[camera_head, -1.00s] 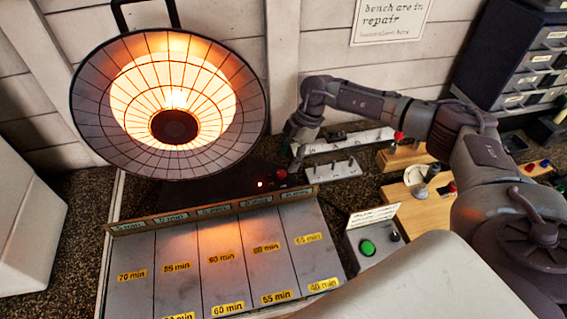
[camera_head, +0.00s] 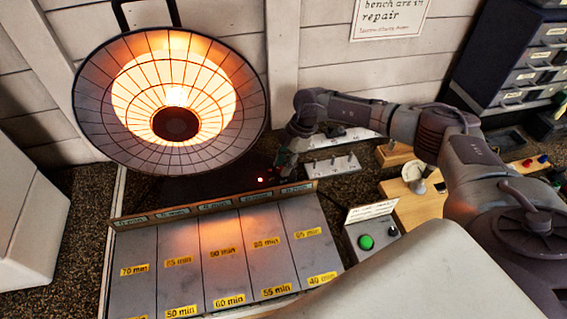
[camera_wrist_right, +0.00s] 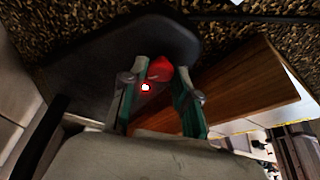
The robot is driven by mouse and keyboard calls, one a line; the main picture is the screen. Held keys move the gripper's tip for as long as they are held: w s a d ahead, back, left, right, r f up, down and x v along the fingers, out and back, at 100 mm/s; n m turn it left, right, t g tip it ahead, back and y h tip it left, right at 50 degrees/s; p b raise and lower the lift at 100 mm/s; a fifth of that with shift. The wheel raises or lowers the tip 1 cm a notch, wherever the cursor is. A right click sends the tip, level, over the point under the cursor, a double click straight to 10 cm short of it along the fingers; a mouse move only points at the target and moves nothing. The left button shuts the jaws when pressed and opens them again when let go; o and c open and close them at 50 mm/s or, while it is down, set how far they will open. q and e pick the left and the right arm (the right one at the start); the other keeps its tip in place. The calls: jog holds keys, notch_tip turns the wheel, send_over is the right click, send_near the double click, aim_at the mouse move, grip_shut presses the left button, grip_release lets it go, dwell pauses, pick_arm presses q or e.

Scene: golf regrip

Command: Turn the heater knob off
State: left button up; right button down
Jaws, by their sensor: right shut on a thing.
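The heater (camera_head: 98,107) is a round wire-grilled dish that glows orange at the back left. Its dark base (camera_head: 205,187) carries a small lit red lamp (camera_head: 261,180), which also shows in the right wrist view (camera_wrist_right: 145,88). The red heater knob (camera_wrist_right: 159,69) sits between the fingers of my right gripper (camera_wrist_right: 160,76) in the right wrist view. The gripper is shut on it. In the head view my right gripper (camera_head: 284,160) is at the right end of the base and largely hides the knob. My left gripper is not in view.
A grey board (camera_head: 213,262) with minute labels lies in front of the heater, with a raised wooden label strip (camera_head: 130,222) close to the gripper. A box with a green button (camera_head: 366,242) and a pegged rack (camera_head: 332,166) stand to the right.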

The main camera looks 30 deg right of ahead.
jog(key=shift+w+f+n+g+b, duration=0.15)
jog(key=shift+n+g+b, duration=0.25)
jog(key=shift+n+b, duration=0.45)
jog(key=n+b, duration=0.2)
jog(key=n+g+b, duration=0.1)
jog(key=n, duration=0.1)
jog(key=shift+w+a+b, duration=0.15)
jog(key=shift+b, duration=0.2)
jog(key=n+g+h+b, duration=0.1)
jog(key=n+b, duration=0.1)
jog(key=n, duration=0.1)
jog(key=n+g+h+b, duration=0.1)
jog(key=n+b, duration=0.2)
jog(key=shift+w+a+n, duration=0.1)
jog(key=shift+n, duration=0.15)
jog(key=n+h+b, duration=0.1)
jog(key=n+b, duration=0.1)
jog(key=n+h+b, duration=0.1)
jog(key=n+b, duration=0.1)
jog(key=n, duration=0.1)
jog(key=shift+a+n+g, duration=0.15)
jog(key=shift+n+g, duration=0.15)
jog(key=n+h+b, duration=0.1)
jog(key=n, duration=0.2)
jog(key=shift+a+h, duration=0.1)
jog(key=shift+h, duration=0.2)
jog(key=shift+r+n+h+b, duration=0.2)
jog(key=shift+n+h+b, duration=0.35)
jog(key=shift+n, duration=0.85)
jog(key=shift+a, duration=0.1)
